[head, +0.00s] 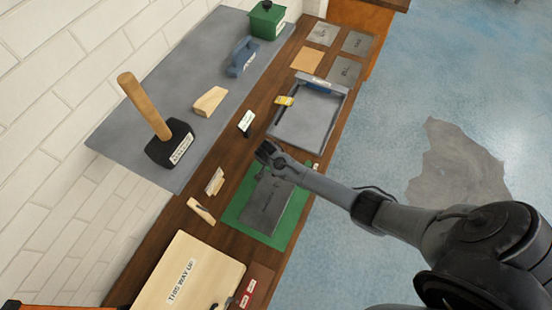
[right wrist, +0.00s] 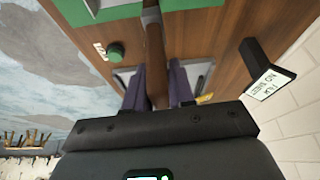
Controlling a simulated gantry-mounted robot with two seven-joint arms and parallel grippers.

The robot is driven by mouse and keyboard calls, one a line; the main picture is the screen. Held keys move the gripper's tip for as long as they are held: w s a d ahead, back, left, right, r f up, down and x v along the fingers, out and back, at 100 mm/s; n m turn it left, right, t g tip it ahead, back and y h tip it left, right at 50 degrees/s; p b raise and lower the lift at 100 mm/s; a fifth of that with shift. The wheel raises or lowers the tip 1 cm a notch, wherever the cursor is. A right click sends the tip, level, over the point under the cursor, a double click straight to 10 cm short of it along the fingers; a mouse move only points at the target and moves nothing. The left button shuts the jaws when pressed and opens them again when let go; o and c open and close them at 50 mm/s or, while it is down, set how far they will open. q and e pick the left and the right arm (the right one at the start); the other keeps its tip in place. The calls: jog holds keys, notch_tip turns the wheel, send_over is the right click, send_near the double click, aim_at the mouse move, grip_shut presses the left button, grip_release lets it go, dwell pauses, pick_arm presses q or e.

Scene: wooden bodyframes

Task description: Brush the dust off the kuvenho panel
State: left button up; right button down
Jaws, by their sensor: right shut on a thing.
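A dark grey panel (head: 265,205) lies on a green mat (head: 228,212) on the wooden bench; its lettering is too small to read. My right gripper (head: 268,152) is over the bench, by the far edge of the mat. In the right wrist view its dark fingers (right wrist: 157,88) are shut on a brown handle-like piece (right wrist: 155,55). That piece's far end points toward the green mat, and I cannot tell whether it is a brush. Two small wooden pieces, one upright (head: 215,181) and one lying flat (head: 201,211), are left of the mat. My left gripper is out of view.
A shallow grey tray (head: 305,125) holds a yellow-labelled item (head: 284,101) at its rim. A black-footed sign (head: 246,122) stands nearby. A mallet (head: 168,140) stands on the grey shelf. A pale board (head: 190,275) lies in front. A green knob (right wrist: 115,50) shows beside my fingers.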

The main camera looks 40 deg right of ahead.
jog(key=shift+r+p, duration=0.8)
jog(key=shift+r, duration=0.35)
